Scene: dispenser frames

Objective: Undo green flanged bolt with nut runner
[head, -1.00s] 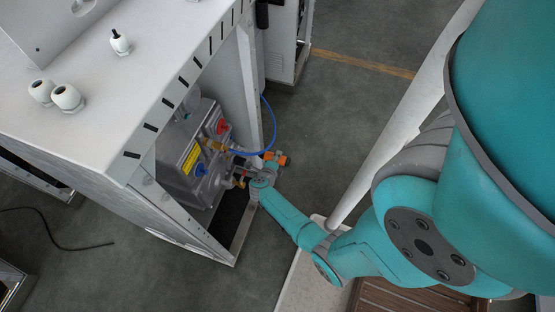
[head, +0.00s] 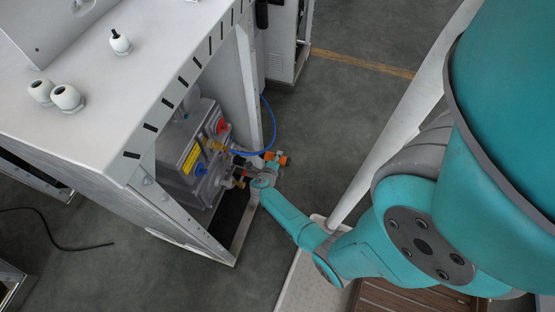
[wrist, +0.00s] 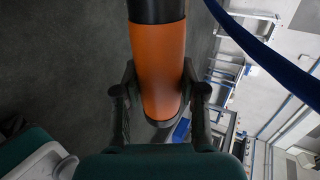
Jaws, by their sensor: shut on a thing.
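My gripper (wrist: 160,105) is shut on the nut runner (wrist: 158,62), a tool with an orange body and a black upper part. The tool fills the middle of the wrist view between the two dark fingers. In the head view the orange end of the nut runner (head: 280,158) shows at the end of my arm, at the open side of the cabinet, close to the grey unit (head: 190,165) inside. Red, blue and brass-coloured fittings show on that unit. I cannot make out the green flanged bolt in either view.
The white cabinet (head: 110,110) has a slanted frame post beside its opening. A blue hose (head: 273,125) loops out by my gripper, and a blue band crosses the wrist view's upper right. Grey floor lies clear right of the cabinet.

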